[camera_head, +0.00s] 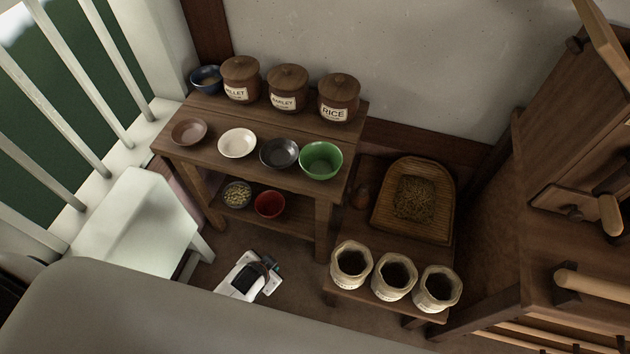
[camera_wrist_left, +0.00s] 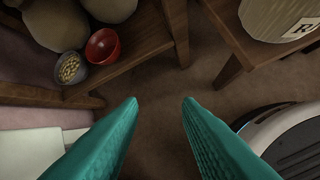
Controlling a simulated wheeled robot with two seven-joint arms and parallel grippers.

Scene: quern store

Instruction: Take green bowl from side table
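The green bowl (camera_head: 321,160) stands upright on the front right of the wooden side table (camera_head: 225,164), in the head view. It looks empty and is the rightmost in a row with a dark grey bowl (camera_head: 279,153), a white bowl (camera_head: 237,143) and a brown bowl (camera_head: 188,131). In the left wrist view my left gripper (camera_wrist_left: 160,102) has its teal fingers spread apart, with only floor between them. A white and black part low in front of the table in the head view appears to be my left wrist, well apart from the green bowl. My right gripper does not show.
Lidded jars (camera_head: 288,88) and a blue bowl (camera_head: 206,79) stand behind the row. A red bowl (camera_head: 269,204) and a grain bowl (camera_head: 237,195) sit on the lower shelf. Open sacks (camera_head: 394,277) and a woven tray (camera_head: 382,218) stand right; a white stool (camera_head: 137,226) stands left.

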